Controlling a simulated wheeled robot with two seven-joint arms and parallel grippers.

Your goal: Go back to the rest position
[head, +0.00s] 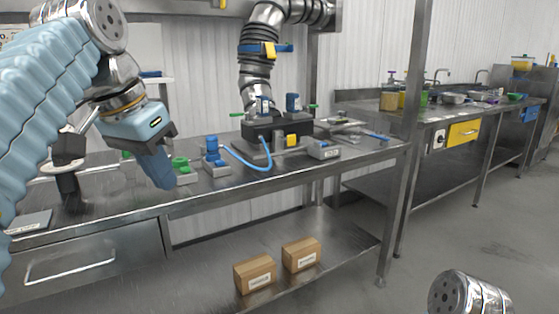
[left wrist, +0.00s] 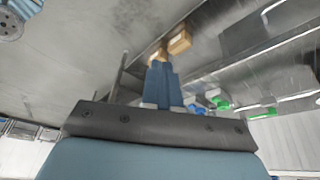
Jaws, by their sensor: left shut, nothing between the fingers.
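My left gripper (head: 163,178) hangs in front of the steel bench, at the left of the head view, with its blue fingers pointing down. In the left wrist view the blue fingers (left wrist: 160,68) lie together with nothing between them. My left arm, in a light blue sleeve, fills the left side of the head view. My right gripper does not show; only a metal arm link of mine shows at the bottom right.
The steel bench (head: 340,160) carries a blue pump-like device (head: 215,158), a dark block with valves (head: 268,135) and a blue hose (head: 248,162). Two cardboard boxes (head: 255,273) (head: 301,254) stand on its lower shelf. A second counter (head: 470,112) runs along the right wall. The floor (head: 425,240) between is clear.

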